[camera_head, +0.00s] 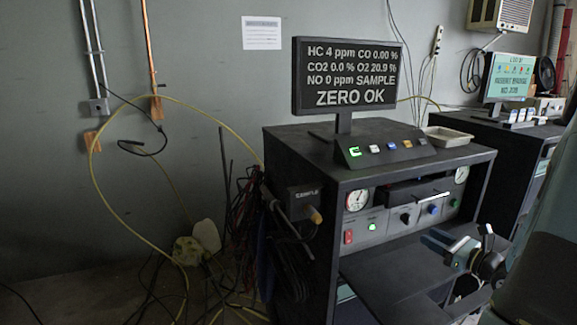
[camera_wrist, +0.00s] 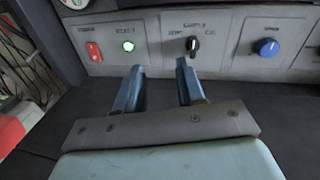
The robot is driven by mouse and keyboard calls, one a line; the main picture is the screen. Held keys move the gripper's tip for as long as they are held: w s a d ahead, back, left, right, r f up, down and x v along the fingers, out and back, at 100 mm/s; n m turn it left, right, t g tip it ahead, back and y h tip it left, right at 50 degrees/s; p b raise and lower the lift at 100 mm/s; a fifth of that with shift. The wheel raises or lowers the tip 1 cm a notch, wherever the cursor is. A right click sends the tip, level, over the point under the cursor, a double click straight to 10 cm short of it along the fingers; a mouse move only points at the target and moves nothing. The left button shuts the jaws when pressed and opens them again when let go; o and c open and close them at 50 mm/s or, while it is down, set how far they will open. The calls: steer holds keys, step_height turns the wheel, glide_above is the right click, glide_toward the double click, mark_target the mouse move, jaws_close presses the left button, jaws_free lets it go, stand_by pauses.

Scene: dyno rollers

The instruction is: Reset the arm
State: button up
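My gripper (camera_wrist: 158,72) shows in the wrist view with its two blue-grey fingers apart and nothing between them. The fingers point at the front panel of the dark cabinet, below a lit green button (camera_wrist: 128,46) and a black selector knob (camera_wrist: 191,44). In the head view my gripper (camera_head: 432,243) is at the lower right, over the dark pull-out shelf (camera_head: 385,275) in front of the panel. Whether the fingertips touch the panel or shelf cannot be told. Most of my arm is out of the picture.
A monitor (camera_head: 347,76) reading ZERO OK stands on the cabinet (camera_head: 310,160), with a row of buttons (camera_head: 383,148) and a grey tray (camera_head: 447,137). Hoses and cables hang at its left side. A red switch (camera_wrist: 93,51) and blue knob (camera_wrist: 267,47) are on the panel.

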steer(key=s+a+r+n+g, duration=0.3)
steer(key=a+r+n+g, duration=0.1)
steer(key=a+n, duration=0.25)
steer(key=s+a+r+n+g+y, duration=0.1)
steer(key=s+a+r+n+g, duration=0.3)
steer(key=a, duration=0.4)
steer(key=s+a+r+n+g, duration=0.3)
steer(key=a+n+g, duration=0.2)
steer(key=a+n, duration=0.15)
steer(key=s+r+n+t+h, duration=0.3)
steer(key=s+r+n+h, duration=0.6)
steer(key=s+r+n, duration=0.2)
steer(key=shift+s+r+n+h, duration=0.15)
steer(key=shift+s+n+h, duration=0.25)
steer(key=shift+n, duration=0.1)
steer(key=shift+d, duration=0.1)
